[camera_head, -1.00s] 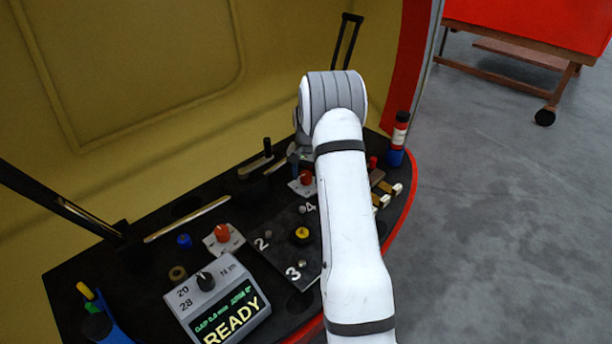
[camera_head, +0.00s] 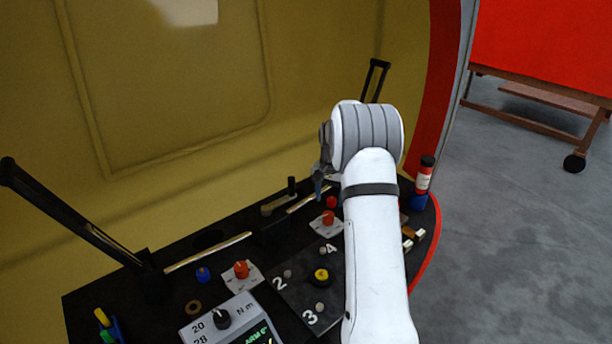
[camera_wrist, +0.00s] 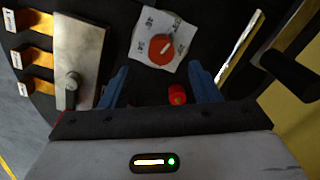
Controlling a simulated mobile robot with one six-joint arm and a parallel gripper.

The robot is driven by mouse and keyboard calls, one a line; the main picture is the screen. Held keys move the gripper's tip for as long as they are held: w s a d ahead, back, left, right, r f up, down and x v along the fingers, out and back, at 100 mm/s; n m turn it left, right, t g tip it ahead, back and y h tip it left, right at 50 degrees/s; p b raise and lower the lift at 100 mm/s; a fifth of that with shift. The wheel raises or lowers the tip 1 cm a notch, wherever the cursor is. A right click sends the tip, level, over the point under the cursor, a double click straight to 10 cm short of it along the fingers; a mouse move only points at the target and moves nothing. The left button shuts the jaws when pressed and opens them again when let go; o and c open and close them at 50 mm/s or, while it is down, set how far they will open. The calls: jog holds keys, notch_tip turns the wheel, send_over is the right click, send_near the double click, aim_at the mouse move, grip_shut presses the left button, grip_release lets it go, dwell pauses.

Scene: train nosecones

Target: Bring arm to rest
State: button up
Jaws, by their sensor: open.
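My gripper (camera_wrist: 161,86) shows in the wrist view with its two blue fingers spread apart and nothing held between them. It hangs above the dark console (camera_head: 110,290). A small red button (camera_wrist: 177,94) and a red knob (camera_wrist: 161,50) on a white label plate appear beyond and between the fingers. In the head view my white arm reaches over the right part of the console, and the gripper is mostly hidden behind the arm's wrist. Only a bit of blue finger (camera_head: 318,186) shows left of it.
A black lever (camera_head: 75,215) rises at the left and another (camera_head: 375,80) at the back. A red and blue cylinder (camera_head: 423,182) stands right of my arm. A grey display box (camera_head: 222,320) sits in front. The yellow wall (camera_head: 170,130) curves behind the console. Open floor lies right.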

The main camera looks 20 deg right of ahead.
jog(key=s+a+r+n+t+p, duration=0.1)
jog(key=s+a+r+n+p, duration=0.15)
jog(key=s+a+r, duration=0.5)
jog(key=s+a+r+n+p, duration=0.25)
jog(key=s+a+r, duration=0.25)
jog(key=s+r, duration=0.5)
jog(key=s+a+r+n+p, duration=0.1)
jog(key=s+a+r+p, duration=0.1)
jog(key=s, duration=0.6)
jog(key=s+a+r+n+t+p, duration=0.1)
jog(key=s+a+r+n+p, duration=0.1)
jog(key=s, duration=0.7)
jog(key=a+r, duration=0.1)
jog(key=a, duration=0.1)
jog(key=shift+s+a+r+n+t, duration=0.3)
jog(key=shift+a+r, duration=0.05)
jog(key=shift+r, duration=0.05)
